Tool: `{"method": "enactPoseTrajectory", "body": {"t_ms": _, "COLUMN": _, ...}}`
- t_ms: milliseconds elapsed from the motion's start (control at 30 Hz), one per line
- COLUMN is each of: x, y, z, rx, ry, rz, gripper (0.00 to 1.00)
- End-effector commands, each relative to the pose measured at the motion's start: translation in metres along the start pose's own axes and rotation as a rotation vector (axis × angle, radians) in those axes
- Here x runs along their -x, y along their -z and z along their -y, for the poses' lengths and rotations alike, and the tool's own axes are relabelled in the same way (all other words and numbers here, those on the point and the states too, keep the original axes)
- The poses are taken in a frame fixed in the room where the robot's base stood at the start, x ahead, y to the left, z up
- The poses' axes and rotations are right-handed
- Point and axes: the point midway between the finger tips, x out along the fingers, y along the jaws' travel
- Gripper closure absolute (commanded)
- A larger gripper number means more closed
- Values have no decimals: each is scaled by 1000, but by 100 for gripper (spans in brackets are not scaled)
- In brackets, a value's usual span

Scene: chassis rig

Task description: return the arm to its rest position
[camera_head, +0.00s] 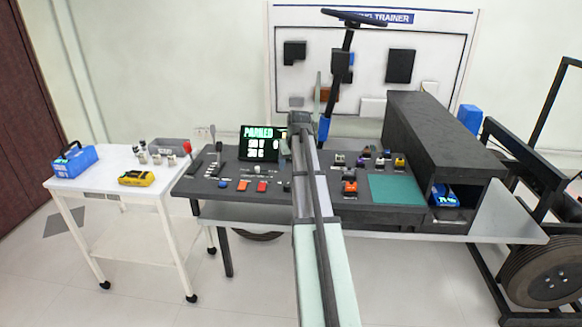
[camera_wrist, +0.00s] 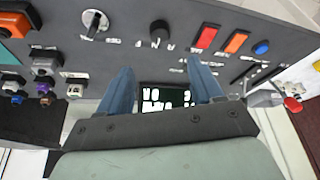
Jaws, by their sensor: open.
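My gripper (camera_wrist: 162,82) shows in the wrist view as two blue fingers spread apart, with nothing held between them. The dark console panel (camera_wrist: 220,68) lies beyond the fingers. A lit display (camera_wrist: 167,96) shows between and behind them. In the head view my arm reaches from the bottom edge up over the middle of the console. There my gripper is mostly hidden behind the arm, so its height above the panel cannot be told. The display (camera_head: 262,143) stands just left of the arm's end and reads "PARKED".
Red and orange buttons (camera_head: 243,185) and a green mat (camera_head: 397,188) lie on the console either side of my arm. A steering wheel (camera_head: 368,19) stands behind. A dark box housing (camera_head: 440,130) is at right. A white cart (camera_head: 95,183) at left holds a blue toolbox (camera_head: 75,158) and yellow meter (camera_head: 136,178).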

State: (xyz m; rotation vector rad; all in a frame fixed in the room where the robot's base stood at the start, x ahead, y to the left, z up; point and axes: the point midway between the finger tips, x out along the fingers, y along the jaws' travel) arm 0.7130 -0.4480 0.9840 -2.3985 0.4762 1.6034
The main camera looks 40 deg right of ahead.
Motion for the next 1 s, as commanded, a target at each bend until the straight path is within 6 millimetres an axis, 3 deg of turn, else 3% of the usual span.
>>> {"method": "enactPoseTrajectory", "body": {"t_ms": 600, "x": 1, "y": 0, "z": 0, "rx": -3, "ry": 0, "rz": 0, "gripper": 34}}
{"method": "enactPoseTrajectory", "body": {"t_ms": 800, "x": 2, "y": 4, "z": -3, "rx": -88, "ry": -16, "rz": -39, "gripper": 34}}
{"method": "enactPoseTrajectory", "body": {"t_ms": 933, "x": 5, "y": -23, "z": -1, "rx": -145, "ry": -41, "rz": -78, "gripper": 34}}
{"method": "enactPoseTrajectory", "body": {"t_ms": 1000, "x": -12, "y": -41, "z": 0, "rx": -163, "ry": -45, "rz": -64, "gripper": 34}}
